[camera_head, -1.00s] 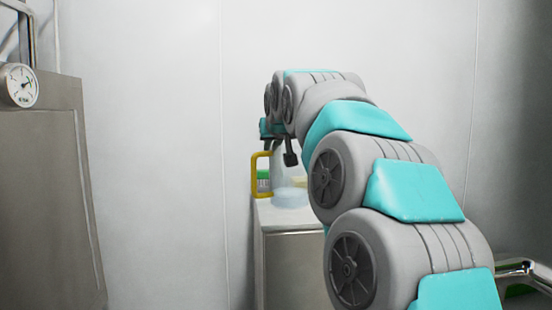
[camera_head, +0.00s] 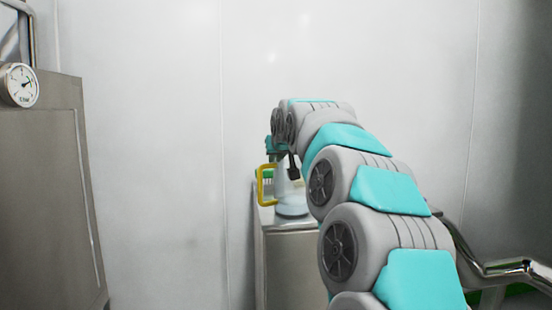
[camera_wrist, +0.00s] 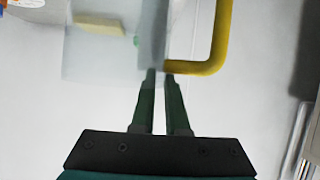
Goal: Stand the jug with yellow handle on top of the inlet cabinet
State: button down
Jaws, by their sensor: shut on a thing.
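The jug (camera_head: 291,208) is pale and translucent, with a yellow handle (camera_head: 260,188) on its left side in the head view. It looks upright over the front part of the top of a steel cabinet (camera_head: 290,270). I cannot tell whether its base touches that top. My gripper (camera_wrist: 160,73) is shut on the jug's upper edge; in the wrist view the dark green fingers are close together at its wall. The yellow handle (camera_wrist: 215,50) is right of the fingertips there. My arm hides the jug's right upper part and the cabinet's right side.
A green and white item (camera_head: 268,176) stands behind the handle, and a yellowish block (camera_wrist: 100,24) shows through the jug. A larger steel unit (camera_head: 40,190) with a gauge (camera_head: 20,85) stands at left. A bent metal pipe (camera_head: 500,268) is at right.

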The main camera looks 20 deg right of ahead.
jog(key=shift+f, duration=0.1)
jog(key=c, duration=0.9)
grip_release()
